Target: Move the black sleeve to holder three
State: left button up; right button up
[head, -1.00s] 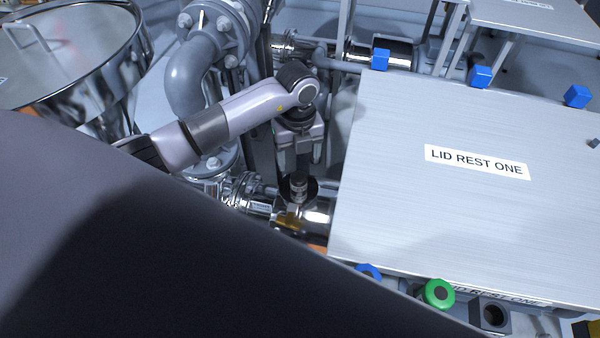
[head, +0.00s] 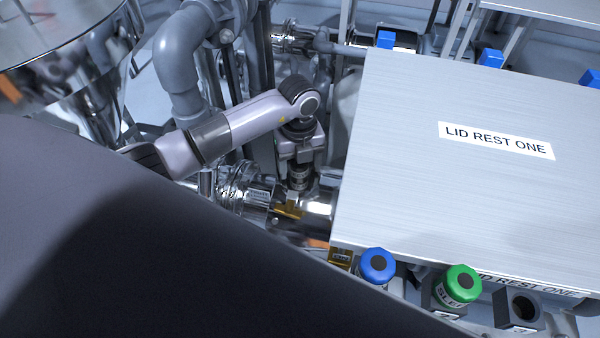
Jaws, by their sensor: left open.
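My left gripper (head: 299,176) points down over the shiny pipework near the middle of the head view, left of the big plate. Its jaws are small and dark here, and they are open. I cannot make out the black sleeve clearly; dark parts around and below the jaws blend together. Holder three (head: 523,326), a dark block marked 3 with a round hole, stands at the lower right and looks empty. My right gripper is not in view.
A blue-capped sleeve (head: 378,266) and a green-capped sleeve (head: 459,286) stand in holders left of holder three. The plate labelled LID REST ONE (head: 430,200) overhangs behind them. A large steel hopper (head: 70,75) and grey pipe (head: 178,65) are at left.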

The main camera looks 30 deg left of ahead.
pick_arm(q)
grip_shut()
jog(key=shift+r, duration=0.15)
dwell(0.5)
jog(key=shift+r+p, duration=2.75)
jog(key=shift+r, duration=0.1)
